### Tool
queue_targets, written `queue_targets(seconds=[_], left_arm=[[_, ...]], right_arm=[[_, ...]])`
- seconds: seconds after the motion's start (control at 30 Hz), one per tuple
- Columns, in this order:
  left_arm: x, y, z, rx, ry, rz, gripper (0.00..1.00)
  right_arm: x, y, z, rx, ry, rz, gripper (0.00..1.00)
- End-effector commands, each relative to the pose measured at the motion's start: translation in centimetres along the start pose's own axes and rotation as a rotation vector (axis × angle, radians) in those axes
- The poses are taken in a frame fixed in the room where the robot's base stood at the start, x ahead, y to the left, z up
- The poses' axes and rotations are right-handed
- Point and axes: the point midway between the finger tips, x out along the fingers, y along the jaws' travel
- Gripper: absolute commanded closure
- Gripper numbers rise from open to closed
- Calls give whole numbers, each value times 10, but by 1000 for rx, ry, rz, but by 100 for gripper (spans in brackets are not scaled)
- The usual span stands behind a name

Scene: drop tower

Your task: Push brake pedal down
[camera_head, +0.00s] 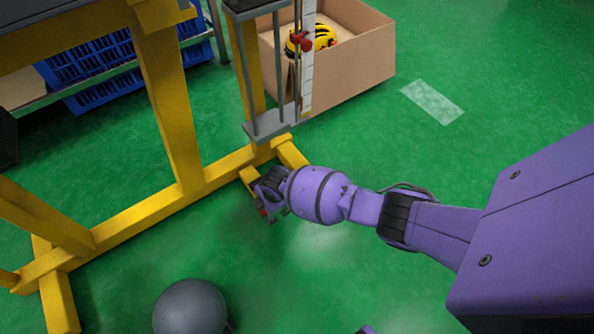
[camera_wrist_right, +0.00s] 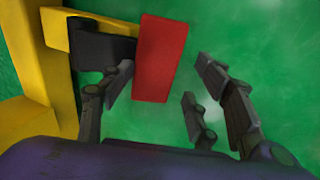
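The brake pedal, a flat red pad (camera_wrist_right: 160,58) on a black arm (camera_wrist_right: 102,50), sticks out from the yellow frame in the right wrist view. My right gripper (camera_wrist_right: 163,82) is open, with its dark fingers apart. One finger is at the pad's left edge, by the black arm; the others are right of the pad, with green floor between. I cannot tell whether any finger touches the pad. In the head view my right gripper (camera_head: 268,199) is low beside the frame's foot and mostly hides the pedal. My left gripper is not in view.
The yellow frame (camera_head: 170,110) stands along the left. A grey drop tower with a red part (camera_head: 303,41) rises behind my gripper. A cardboard box (camera_head: 350,72) holds a yellow-black object. A grey ball (camera_head: 190,307) lies at the bottom. Open green floor is to the right.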

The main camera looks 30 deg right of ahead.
Motion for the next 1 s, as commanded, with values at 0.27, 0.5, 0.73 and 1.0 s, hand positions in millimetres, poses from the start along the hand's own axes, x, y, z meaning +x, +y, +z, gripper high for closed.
queue_targets(seconds=[0.27, 0.5, 0.73, 1.0], left_arm=[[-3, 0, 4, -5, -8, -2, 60], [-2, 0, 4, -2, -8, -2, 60], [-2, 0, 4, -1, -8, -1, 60], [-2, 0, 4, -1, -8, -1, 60]], right_arm=[[-3, 4, 0, -1, 0, 5, 44], [-25, 3, 1, -2, 1, 7, 44], [-69, 3, 0, -3, 1, 7, 44], [-110, 1, 0, -1, 0, 3, 44]])
